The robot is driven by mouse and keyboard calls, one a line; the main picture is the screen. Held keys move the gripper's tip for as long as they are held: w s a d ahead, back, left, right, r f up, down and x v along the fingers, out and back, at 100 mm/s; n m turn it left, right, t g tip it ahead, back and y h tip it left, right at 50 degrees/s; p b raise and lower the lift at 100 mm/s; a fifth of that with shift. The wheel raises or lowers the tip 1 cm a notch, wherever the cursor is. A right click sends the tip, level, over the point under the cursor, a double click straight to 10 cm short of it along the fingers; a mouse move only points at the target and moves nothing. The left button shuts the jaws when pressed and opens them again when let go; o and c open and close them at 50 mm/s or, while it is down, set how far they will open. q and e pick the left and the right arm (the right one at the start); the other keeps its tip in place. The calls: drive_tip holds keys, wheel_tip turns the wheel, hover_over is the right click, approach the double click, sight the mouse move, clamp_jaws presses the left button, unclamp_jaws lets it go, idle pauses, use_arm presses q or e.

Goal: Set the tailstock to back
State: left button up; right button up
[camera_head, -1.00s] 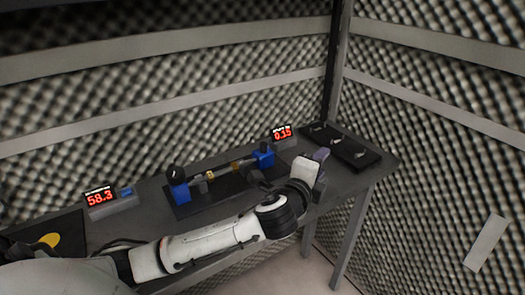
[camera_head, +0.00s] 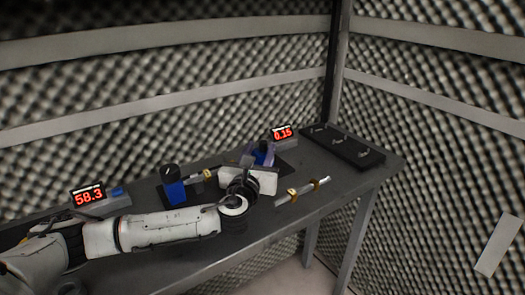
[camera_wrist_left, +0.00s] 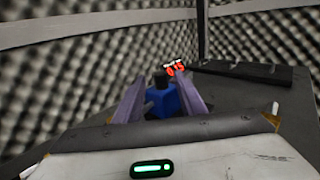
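The tailstock (camera_head: 265,152) is the blue block at the right end of the black bench fixture. In the wrist view the blue block (camera_wrist_left: 163,103) has a dark knob on top and a short grey stub toward the left. My left gripper (camera_wrist_left: 161,74) is open, with one purple-grey finger on each side of the block; I cannot tell whether they touch it. In the head view my left gripper (camera_head: 258,160) partly covers the tailstock. The other blue block (camera_head: 174,190), with a black knob, stands at the fixture's left end. My right gripper is not in view.
A metal rod with yellow-orange rings (camera_head: 302,190) lies on the grey table (camera_head: 345,190) right of my wrist. Red displays read 58.3 (camera_head: 88,197) and 0.15 (camera_head: 282,133). A black tray (camera_head: 343,147) with small metal parts sits at the back right. Foam walls stand close behind.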

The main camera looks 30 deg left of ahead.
sight(262, 146)
use_arm(q)
drive_tip(key=shift+b+x, duration=0.75)
drive_tip(key=shift+x, duration=1.35)
clamp_jaws()
